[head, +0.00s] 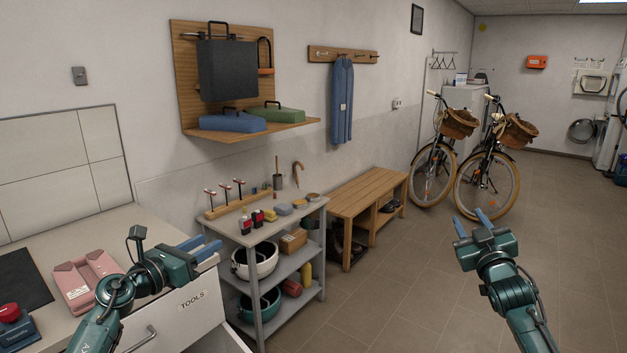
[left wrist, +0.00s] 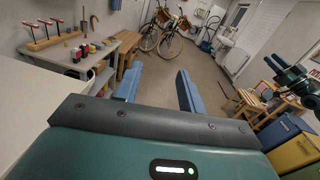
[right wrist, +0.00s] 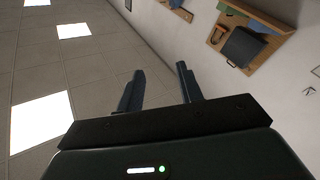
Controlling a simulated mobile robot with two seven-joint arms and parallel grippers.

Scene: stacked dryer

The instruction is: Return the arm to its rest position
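My left gripper (head: 200,246) is in the head view at lower left, above the counter edge and the drawer marked TOOLS (head: 190,305). In the left wrist view its blue fingers (left wrist: 158,90) are apart with nothing between them. My right gripper (head: 472,223) is raised over the open floor at right in the head view. In the right wrist view its fingers (right wrist: 160,88) are apart and empty, with ceiling and wall behind them. Both grippers are clear of any object. No task object is held.
A grey shelf cart (head: 265,230) with tools, bottles and bowls stands right of the drawer. A wooden bench (head: 365,195) is beyond it. A pink device (head: 85,280) lies on the counter. Bicycles (head: 485,165) stand farther back. The tiled floor (head: 410,280) at centre right is clear.

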